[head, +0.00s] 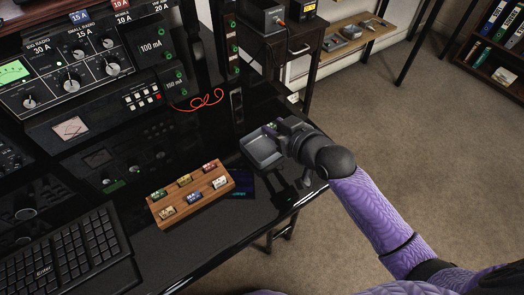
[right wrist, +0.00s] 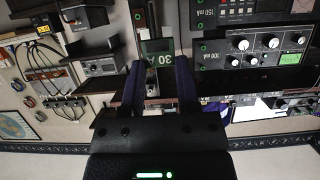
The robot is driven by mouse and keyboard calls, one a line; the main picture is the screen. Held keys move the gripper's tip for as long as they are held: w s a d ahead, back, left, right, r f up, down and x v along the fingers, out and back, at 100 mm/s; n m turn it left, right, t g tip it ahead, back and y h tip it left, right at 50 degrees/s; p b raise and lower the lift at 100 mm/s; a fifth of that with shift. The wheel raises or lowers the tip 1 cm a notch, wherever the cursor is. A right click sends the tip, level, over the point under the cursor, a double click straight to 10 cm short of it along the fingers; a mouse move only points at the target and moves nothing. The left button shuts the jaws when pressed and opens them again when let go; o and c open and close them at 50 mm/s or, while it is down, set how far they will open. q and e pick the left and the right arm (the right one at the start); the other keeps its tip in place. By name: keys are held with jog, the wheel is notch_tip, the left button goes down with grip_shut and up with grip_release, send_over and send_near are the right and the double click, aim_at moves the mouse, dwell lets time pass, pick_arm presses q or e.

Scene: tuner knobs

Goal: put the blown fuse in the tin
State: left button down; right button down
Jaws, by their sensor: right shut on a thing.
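My right gripper (head: 276,130) is at the far side of the grey open tin (head: 262,153), close above its back right edge. In the head view the fuse is mostly hidden by the gripper; only a small bit of green shows. I cannot tell from its look whether it is blown. The tin looks empty where its floor shows. My left gripper is not in view.
A wooden block (head: 160,204) with several coloured fuses stands left of the tin. Radio panels (head: 75,65) line the back left, with a red wire (head: 205,100) on the desk. A keyboard (head: 65,255) lies front left. The desk's right edge is close to the tin.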

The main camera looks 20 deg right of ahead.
jog(key=c, duration=0.7)
grip_release()
jog(key=shift+r, duration=0.15)
jog(key=o, duration=0.4)
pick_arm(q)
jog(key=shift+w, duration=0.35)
pick_arm(e)
jog(key=shift+o, duration=0.2)
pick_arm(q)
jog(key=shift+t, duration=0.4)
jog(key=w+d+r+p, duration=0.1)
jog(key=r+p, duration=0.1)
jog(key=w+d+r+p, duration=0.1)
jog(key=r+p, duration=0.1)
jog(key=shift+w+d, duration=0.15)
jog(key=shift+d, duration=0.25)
pick_arm(e)
jog(key=v, duration=1)
